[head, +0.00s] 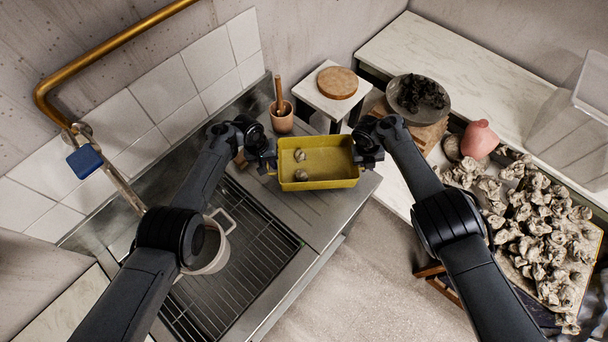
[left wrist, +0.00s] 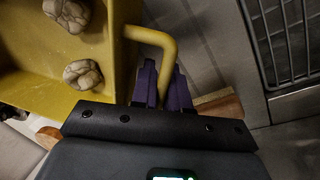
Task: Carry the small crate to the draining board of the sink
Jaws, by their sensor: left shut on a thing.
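The small crate (head: 318,184) is a yellow open tray with two pale lumps in it. In the head view it is over the far end of the draining board (head: 312,220), roughly level; I cannot tell whether it touches the board. My left gripper (head: 267,160) is shut on the handle at its left end. The left wrist view shows the crate's yellow wall (left wrist: 110,60) and the bent handle (left wrist: 155,40) between the purple fingers of this gripper (left wrist: 162,82). My right gripper (head: 362,152) is at the crate's right end; its fingers are hidden.
A pot (head: 212,245) stands on the sink's dark grate (head: 235,275). A copper-coloured cup (head: 282,121) with a stick and a small white stool (head: 318,97) with a round board are behind the crate. A shell-covered board (head: 545,235) and a pink vase (head: 480,139) are at right.

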